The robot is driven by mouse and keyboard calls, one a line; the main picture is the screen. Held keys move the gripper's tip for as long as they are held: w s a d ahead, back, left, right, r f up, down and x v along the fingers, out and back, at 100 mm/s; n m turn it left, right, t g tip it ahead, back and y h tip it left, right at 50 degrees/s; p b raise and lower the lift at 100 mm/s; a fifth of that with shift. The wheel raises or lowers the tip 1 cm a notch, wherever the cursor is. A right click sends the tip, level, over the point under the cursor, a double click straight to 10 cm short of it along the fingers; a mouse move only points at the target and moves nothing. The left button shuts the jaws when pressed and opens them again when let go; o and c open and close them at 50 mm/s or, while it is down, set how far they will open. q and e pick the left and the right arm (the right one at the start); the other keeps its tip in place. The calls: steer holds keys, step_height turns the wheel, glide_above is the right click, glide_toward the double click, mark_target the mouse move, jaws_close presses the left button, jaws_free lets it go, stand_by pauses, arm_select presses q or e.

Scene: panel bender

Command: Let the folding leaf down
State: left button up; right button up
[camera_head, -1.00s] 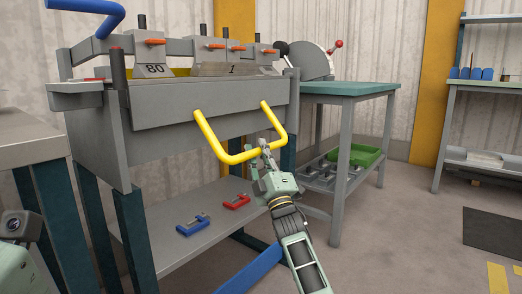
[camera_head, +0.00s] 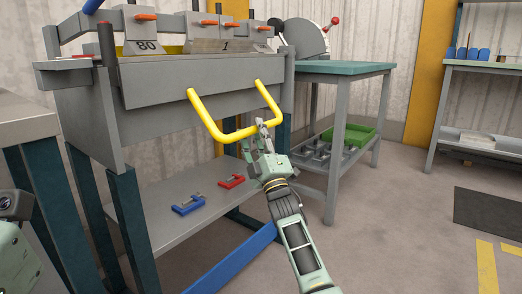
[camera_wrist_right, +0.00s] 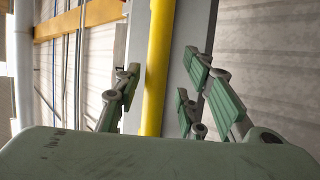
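The folding leaf (camera_head: 160,106) is a long grey panel on the front of the bender, its face toward me. A yellow U-shaped handle (camera_head: 207,122) sticks out from it, with its crossbar toward me. My right gripper (camera_head: 257,131) is at the right part of the crossbar. In the right wrist view the yellow bar (camera_wrist_right: 156,70) runs between the fingers of my right gripper (camera_wrist_right: 160,92), which stand open on both sides with gaps showing. Only a part of my left arm shows at the left edge; its fingers are out of view.
Clamping blocks with orange levers (camera_head: 147,16) sit on top of the bender. A lower shelf (camera_head: 170,222) holds a blue clamp (camera_head: 188,205) and a red clamp (camera_head: 232,181). A teal-topped table (camera_head: 345,68) stands to the right. A blue bar (camera_head: 235,258) runs low in front. Open floor lies at right.

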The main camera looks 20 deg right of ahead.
steer(key=v, duration=1.1)
steer(key=shift+f, duration=0.1)
